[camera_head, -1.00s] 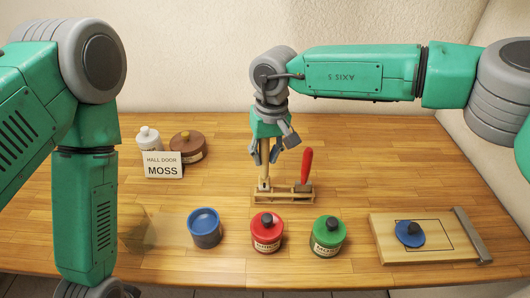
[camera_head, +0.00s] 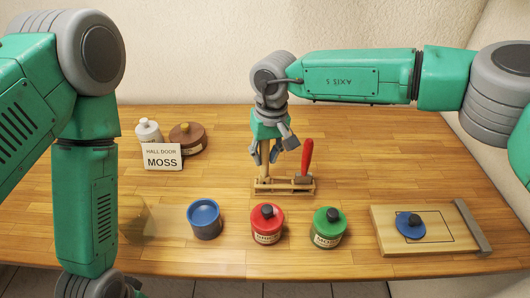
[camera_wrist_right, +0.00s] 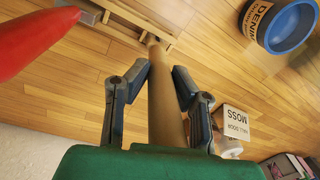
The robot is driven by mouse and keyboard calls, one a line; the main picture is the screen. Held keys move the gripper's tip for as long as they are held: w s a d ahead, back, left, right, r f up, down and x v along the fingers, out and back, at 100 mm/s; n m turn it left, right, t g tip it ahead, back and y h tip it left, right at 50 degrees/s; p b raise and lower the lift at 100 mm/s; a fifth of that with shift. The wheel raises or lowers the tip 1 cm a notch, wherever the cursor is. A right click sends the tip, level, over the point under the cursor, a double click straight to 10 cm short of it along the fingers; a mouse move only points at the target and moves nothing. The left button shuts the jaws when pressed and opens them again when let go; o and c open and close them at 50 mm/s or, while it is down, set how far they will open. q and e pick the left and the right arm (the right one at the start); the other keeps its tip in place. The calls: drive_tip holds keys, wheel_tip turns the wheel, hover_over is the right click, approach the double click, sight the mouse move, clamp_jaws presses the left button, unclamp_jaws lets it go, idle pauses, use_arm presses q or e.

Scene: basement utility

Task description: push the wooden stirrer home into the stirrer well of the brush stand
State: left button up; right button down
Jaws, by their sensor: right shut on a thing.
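The wooden stirrer (camera_head: 265,172) stands roughly upright at the left end of the wooden brush stand (camera_head: 290,191). My right gripper (camera_head: 265,158) is shut on its shaft, above the stand. In the right wrist view the stirrer (camera_wrist_right: 166,110) runs between the two fingers (camera_wrist_right: 150,85) to the stand (camera_wrist_right: 125,22). Its lower end is at the stand's left part; how deep it sits in the well cannot be seen. My left arm hangs at the left of the head view, its gripper cut off by the bottom edge.
A red-handled brush (camera_head: 306,160) stands in the stand's right part, close to my right gripper. Blue (camera_head: 205,221), red (camera_head: 267,226) and green (camera_head: 328,229) pots stand in front. A board (camera_head: 440,220) lies right; a MOSS card (camera_head: 162,157) stands left.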

drive_tip(key=shift+f, duration=0.3)
drive_tip(key=c, duration=1.3)
unclamp_jaws()
drive_tip(key=r, duration=0.8)
drive_tip(key=d+r, duration=0.1)
drive_tip(key=r, duration=0.2)
drive_tip(key=shift+w+r, duration=0.15)
drive_tip(key=shift+r, duration=0.25)
